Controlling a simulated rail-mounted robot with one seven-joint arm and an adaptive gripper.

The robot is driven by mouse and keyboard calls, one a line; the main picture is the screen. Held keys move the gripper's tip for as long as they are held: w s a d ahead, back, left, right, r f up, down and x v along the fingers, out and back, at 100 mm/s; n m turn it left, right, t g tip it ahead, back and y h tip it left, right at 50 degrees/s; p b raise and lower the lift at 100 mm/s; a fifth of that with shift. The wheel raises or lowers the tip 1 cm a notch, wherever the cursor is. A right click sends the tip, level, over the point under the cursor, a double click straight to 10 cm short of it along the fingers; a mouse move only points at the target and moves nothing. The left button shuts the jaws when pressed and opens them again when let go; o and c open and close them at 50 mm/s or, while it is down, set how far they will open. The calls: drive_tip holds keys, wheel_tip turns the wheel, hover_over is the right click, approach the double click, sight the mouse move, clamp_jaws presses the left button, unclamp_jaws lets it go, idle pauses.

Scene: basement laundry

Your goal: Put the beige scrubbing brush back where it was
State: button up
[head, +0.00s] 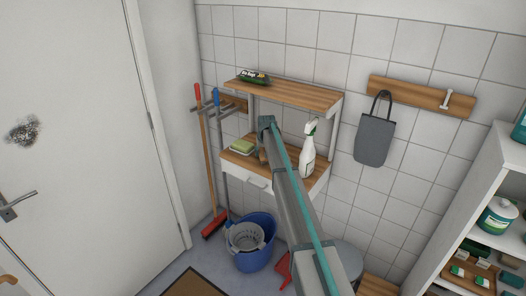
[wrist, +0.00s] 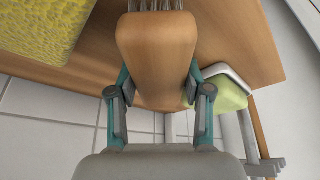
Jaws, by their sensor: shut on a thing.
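The beige scrubbing brush (wrist: 155,45) fills the middle of the wrist view, its bristles partly showing at the top edge. My gripper (wrist: 158,85) is shut on its wooden body, one finger on each side. In the head view a small brown part of the brush (head: 262,156) shows below my gripper (head: 266,140), over the wooden shelf (head: 234,158) above the drawer. My arm hides much of that shelf. I cannot tell whether the brush touches the shelf.
A green sponge on a white dish (head: 242,147) lies left of my gripper; a white spray bottle (head: 308,152) stands to the right. A rough yellow thing (wrist: 40,25) lies near the brush. The upper shelf (head: 290,92) holds a dark green box (head: 253,77). A blue bucket (head: 255,258) stands below.

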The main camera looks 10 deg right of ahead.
drive_tip(key=shift+f, duration=0.2)
drive_tip(key=o, duration=1)
drive_tip(key=b+v, duration=0.3)
drive_tip(key=v, duration=0.9)
drive_tip(key=shift+r, duration=0.2)
drive_tip(key=shift+s+a+f, duration=0.1)
